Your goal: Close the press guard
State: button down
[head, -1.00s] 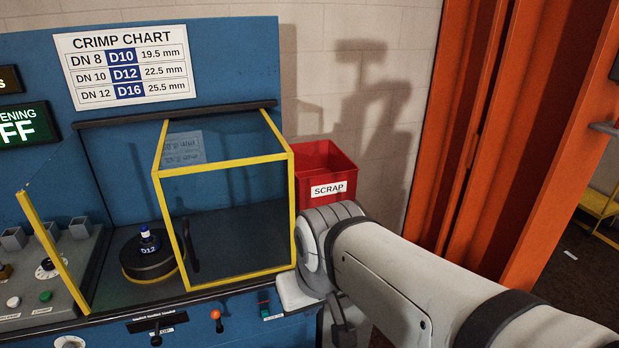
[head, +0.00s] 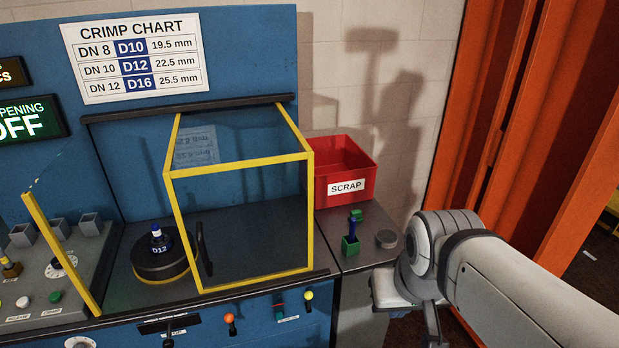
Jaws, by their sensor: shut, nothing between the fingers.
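The press guard (head: 240,163) is a clear box with a yellow frame, under a dark rail at the right part of the blue press. It has an upright black handle (head: 204,250) at its left side. The round black die marked D12 (head: 160,262) stands uncovered to the left of the guard. A slanted yellow post (head: 62,254) stands further left, with a gap between it and the guard. My gripper (head: 432,322) is shut and empty at the bottom edge, right of the press and well apart from the guard. Its lower part is cut off by the picture edge.
A red scrap bin (head: 343,188) stands right of the guard. Levers with orange (head: 229,318) and yellow (head: 309,295) knobs line the press front. An orange column rises at right.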

aim_at(308, 153)
jog(key=u, duration=0.05)
jog(key=i, duration=1)
jog(key=z, duration=0.05)
